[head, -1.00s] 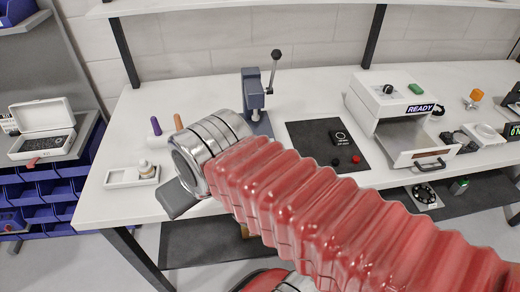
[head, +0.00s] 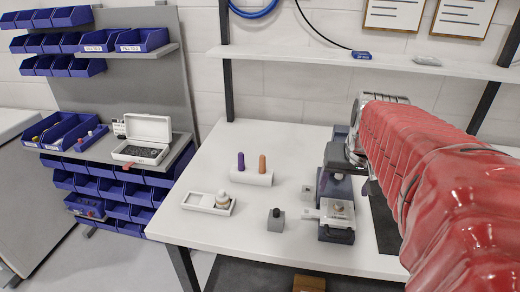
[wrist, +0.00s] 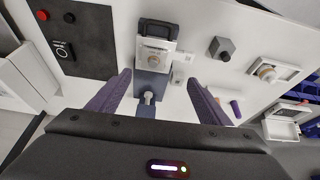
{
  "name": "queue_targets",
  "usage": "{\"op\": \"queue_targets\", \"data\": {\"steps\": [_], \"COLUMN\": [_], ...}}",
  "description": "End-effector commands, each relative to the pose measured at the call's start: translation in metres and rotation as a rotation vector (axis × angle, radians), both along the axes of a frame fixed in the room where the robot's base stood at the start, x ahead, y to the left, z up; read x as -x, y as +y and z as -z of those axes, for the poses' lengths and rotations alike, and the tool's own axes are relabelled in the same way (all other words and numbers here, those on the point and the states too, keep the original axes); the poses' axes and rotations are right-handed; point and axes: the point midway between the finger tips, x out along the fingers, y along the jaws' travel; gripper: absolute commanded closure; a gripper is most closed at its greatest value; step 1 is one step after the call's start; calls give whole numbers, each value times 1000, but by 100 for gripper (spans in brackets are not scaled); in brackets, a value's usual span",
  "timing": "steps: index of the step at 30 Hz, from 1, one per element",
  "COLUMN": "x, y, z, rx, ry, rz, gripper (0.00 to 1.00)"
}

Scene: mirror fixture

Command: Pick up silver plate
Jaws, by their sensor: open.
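A silver plate (head: 323,214) with a round metallic piece on it sits on the dark fixture (head: 337,236) at the right of the white bench. In the wrist view the silver plate (wrist: 157,44) lies ahead, at the top centre beyond my fingers. My gripper (wrist: 158,84) is open there, with its two purple fingers spread and the fixture's silver-knobbed post (wrist: 149,97) showing between them. Nothing is held.
A white tray with a round plug (head: 209,203) and a small grey block with a dark knob (head: 276,220) stand left of the fixture. Purple and orange pegs stand in a white holder (head: 248,177). A shelf (head: 400,66) spans behind. Blue bins (head: 90,190) are at the left.

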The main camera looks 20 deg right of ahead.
Motion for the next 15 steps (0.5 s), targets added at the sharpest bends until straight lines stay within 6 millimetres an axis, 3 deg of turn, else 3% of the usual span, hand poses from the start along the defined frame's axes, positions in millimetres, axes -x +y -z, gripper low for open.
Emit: {"op": "queue_targets", "data": {"steps": [4, 15], "x": [2, 1], "y": [-13, -13], "z": [0, 2], "rx": [-3, -2], "ry": [3, 3], "rz": [27, 26], "gripper": [28, 28]}}
